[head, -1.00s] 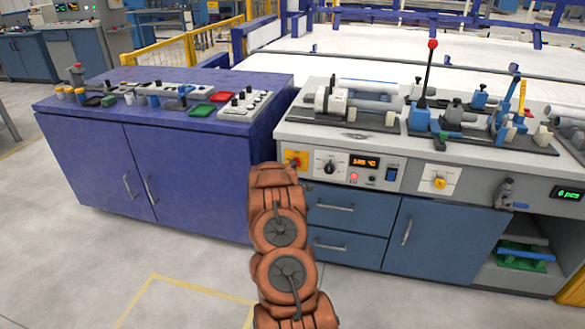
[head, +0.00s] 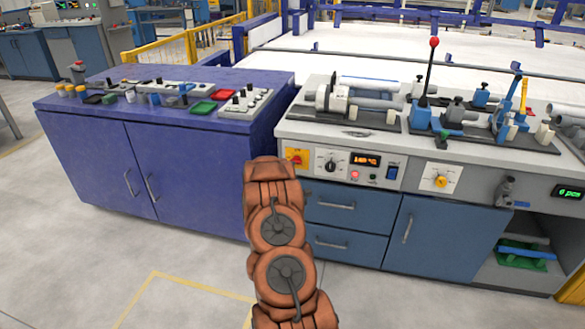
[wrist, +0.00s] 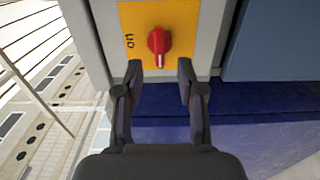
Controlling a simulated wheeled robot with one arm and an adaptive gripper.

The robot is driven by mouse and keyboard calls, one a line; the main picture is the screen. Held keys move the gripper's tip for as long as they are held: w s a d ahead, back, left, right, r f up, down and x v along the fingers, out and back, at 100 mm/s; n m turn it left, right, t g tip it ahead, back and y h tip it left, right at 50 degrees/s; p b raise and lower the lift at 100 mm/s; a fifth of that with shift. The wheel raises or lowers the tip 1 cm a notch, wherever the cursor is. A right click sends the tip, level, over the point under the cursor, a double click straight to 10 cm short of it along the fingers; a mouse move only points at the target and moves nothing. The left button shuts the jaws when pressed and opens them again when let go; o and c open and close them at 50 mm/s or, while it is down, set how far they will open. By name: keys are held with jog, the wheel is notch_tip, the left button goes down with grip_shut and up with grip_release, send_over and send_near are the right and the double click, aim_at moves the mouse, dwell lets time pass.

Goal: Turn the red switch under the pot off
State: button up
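The red switch (wrist: 159,41) is a round knob with a grip bar on a yellow plate (wrist: 183,15), with the word "on" printed to its left in the wrist view. A pale mark on the knob points down toward my gripper in that view. In the head view the red switch (head: 297,159) sits at the left end of the grey control panel, just beyond my arm. My gripper (wrist: 159,76) is open and empty, its two fingertips on either side just below the knob, apart from it. My gripper is hidden in the head view. I cannot make out a pot.
A yellow dial (head: 440,181) is further right. A purple cabinet (head: 190,165) stands close on the left. Open floor lies in front.

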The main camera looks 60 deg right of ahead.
jog(key=v, duration=0.7)
jog(key=shift+s+a, duration=0.15)
jog(key=shift+a, duration=0.2)
dwell(0.5)
